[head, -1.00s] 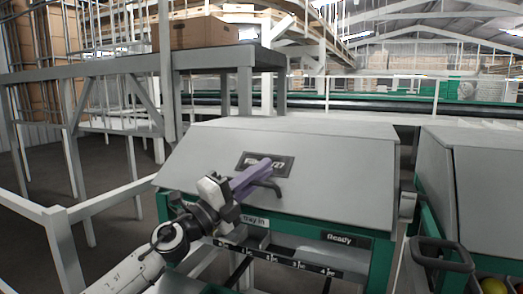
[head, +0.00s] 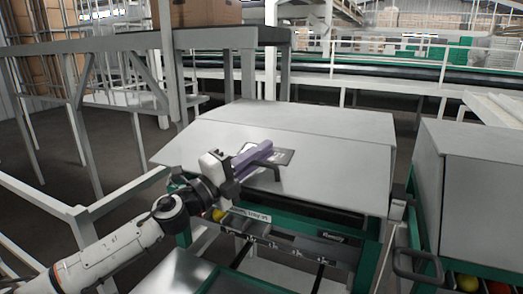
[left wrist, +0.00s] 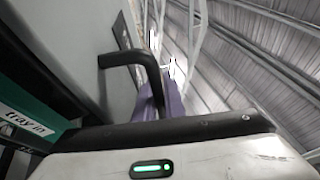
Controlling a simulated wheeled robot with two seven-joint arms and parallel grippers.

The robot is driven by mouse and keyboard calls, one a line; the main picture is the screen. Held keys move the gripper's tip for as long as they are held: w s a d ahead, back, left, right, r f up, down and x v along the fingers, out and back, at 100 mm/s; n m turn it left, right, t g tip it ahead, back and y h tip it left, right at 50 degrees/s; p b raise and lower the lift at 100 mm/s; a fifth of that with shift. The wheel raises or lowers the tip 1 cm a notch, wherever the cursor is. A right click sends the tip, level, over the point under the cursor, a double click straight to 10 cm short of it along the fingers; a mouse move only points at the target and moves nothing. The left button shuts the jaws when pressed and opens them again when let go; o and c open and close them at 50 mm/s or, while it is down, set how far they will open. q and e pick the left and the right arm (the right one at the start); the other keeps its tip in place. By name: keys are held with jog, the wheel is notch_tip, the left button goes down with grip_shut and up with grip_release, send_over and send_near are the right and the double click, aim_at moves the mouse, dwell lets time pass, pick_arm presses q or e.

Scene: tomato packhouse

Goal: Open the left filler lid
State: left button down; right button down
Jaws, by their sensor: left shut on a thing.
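The left filler lid (head: 335,170) is a large grey panel on a green-framed machine. Its front edge stands raised, with a dark gap between it and the green frame. My left gripper (head: 262,153), with purple fingers, is shut on the black lid handle (head: 277,174), beside the dark label plate. In the left wrist view the bent handle (left wrist: 140,59) stands out from the lid (left wrist: 75,45), and a purple finger (left wrist: 170,100) shows behind it. The exact finger contact is partly hidden. My right gripper is not in view.
A yellow fruit (head: 219,214) shows under the lid's left side, near the "tray in" strip (head: 250,214). A second grey filler (head: 480,190) stands close at right, with a black loop handle (head: 418,268) and fruit below. White rails (head: 95,205) run at left.

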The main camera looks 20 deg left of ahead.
pick_arm(q)
jog(key=shift+a+r+p, duration=0.1)
jog(key=shift+r+p, duration=0.45)
jog(key=shift+r, duration=0.1)
jog(key=shift+f, duration=0.1)
jog(key=c, duration=2.1)
grip_release()
jog(key=shift+w, duration=0.1)
jog(key=shift+s+a+f+g, duration=0.2)
jog(key=shift+s+g, duration=0.1)
jog(key=shift+s, duration=0.1)
jog(key=shift+b+v, duration=2.65)
jog(key=shift+v, duration=2.05)
jog(key=shift+d+r, duration=0.15)
